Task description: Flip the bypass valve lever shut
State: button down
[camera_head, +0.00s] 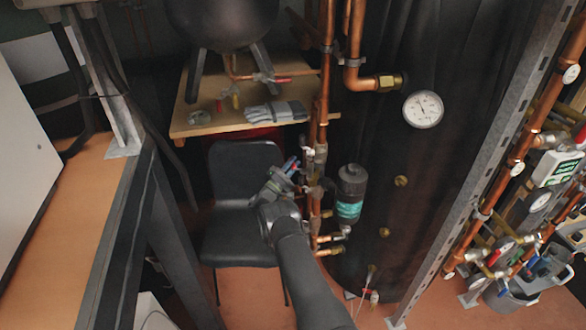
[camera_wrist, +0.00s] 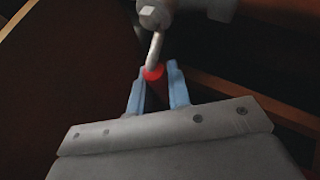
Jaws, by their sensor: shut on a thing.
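The bypass valve lever shows in the wrist view as a pale metal stem with a red tip (camera_wrist: 153,72), hanging from a grey valve body (camera_wrist: 155,14) on a pipe. My gripper (camera_wrist: 160,75) has blue fingers, one on each side of the red tip, and is shut on the lever near its end. In the head view my gripper (camera_head: 290,167) is at the vertical copper pipes, left of the black and teal cylinder. The lever itself is hidden or too small to tell there.
A black and teal cylinder (camera_head: 350,195) stands close to the right of my gripper. A large dark tank (camera_head: 400,170) with a gauge (camera_head: 423,109) is behind it. A black chair (camera_head: 240,215) is to the left. A wooden table (camera_head: 190,122) holds gloves (camera_head: 275,111).

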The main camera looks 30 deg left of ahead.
jog(key=shift+w+r+m+h, duration=0.1)
jog(key=shift+r+m+h, duration=0.35)
jog(key=shift+m+h, duration=0.5)
jog(key=shift+r+m+t, duration=0.15)
jog(key=shift+m+t, duration=0.1)
jog(key=shift+t, duration=0.05)
jog(key=c, duration=1.3)
grip_release()
jog(key=shift+c, duration=0.2)
jog(key=v, duration=1.7)
jog(key=shift+s, duration=0.3)
jog(key=x, duration=1.7)
jog(key=shift+w, duration=0.25)
jog(key=shift+f, duration=0.2)
